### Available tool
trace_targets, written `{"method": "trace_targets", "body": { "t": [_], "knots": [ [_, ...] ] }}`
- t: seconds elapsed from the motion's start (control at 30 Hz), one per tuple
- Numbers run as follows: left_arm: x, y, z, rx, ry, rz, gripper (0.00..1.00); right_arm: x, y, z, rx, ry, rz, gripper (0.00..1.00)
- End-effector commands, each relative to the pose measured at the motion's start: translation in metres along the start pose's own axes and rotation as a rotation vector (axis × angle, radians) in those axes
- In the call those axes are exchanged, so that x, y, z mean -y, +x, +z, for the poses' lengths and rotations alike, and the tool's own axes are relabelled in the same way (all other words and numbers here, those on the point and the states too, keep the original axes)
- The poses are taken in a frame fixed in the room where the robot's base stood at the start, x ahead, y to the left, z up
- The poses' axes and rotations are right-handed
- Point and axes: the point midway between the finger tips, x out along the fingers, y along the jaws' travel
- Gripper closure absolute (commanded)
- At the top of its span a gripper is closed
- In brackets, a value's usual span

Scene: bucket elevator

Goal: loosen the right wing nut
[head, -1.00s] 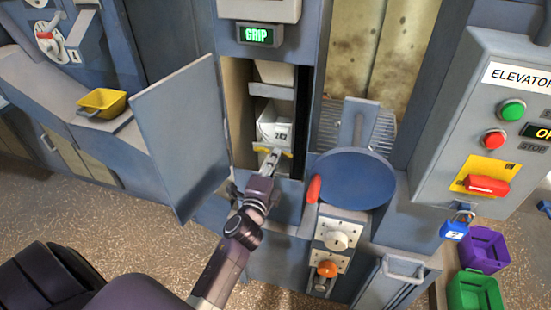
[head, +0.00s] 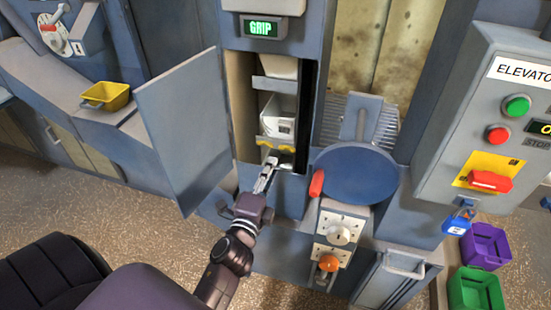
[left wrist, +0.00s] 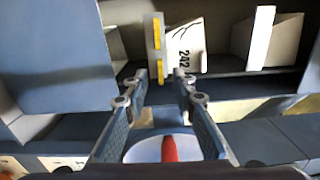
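The white bucket (head: 279,120) marked 242 sits inside the open elevator shaft, and it also shows in the left wrist view (left wrist: 186,45). Two yellow wing nuts lie along its front. The right wing nut (head: 287,147) is the lower yellow piece in the turned left wrist view (left wrist: 161,72); the left wing nut (left wrist: 156,34) is above it there. My left gripper (head: 271,162) is just below and in front of the bucket. In the left wrist view its fingers (left wrist: 160,76) are open, with the right wing nut between or just beyond the tips; contact is unclear. My right gripper is not in view.
The blue hatch door (head: 181,130) stands open left of the shaft. A blue disc (head: 358,176) with a red handle (head: 317,183) is at the right. A display (head: 261,28) reads GRIP. A yellow bin (head: 108,96) stands on the left ledge.

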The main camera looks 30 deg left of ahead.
Motion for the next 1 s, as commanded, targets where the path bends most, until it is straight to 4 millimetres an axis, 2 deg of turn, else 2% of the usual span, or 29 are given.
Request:
{"method": "trace_targets", "body": {
  "t": [0.1, 0.3, 0.87, 0.93, 1.0],
  "knots": [
    [-0.001, -0.021, 0.001, 0.002, -0.002, 0.003, 0.75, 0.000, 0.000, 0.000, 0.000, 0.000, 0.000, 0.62],
    [-0.001, -0.040, 0.000, 0.000, -0.001, 0.001, 0.75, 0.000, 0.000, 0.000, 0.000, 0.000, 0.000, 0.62],
    [0.000, -0.042, 0.000, 0.000, -0.001, -0.001, 0.75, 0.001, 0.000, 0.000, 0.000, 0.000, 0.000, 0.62],
    [-0.004, -0.042, -0.001, -0.003, -0.007, 0.006, 0.75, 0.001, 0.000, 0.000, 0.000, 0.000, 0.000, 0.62],
    [-0.017, -0.042, -0.006, -0.011, -0.035, 0.031, 0.75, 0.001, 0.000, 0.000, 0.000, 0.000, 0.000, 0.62]
  ]
}}
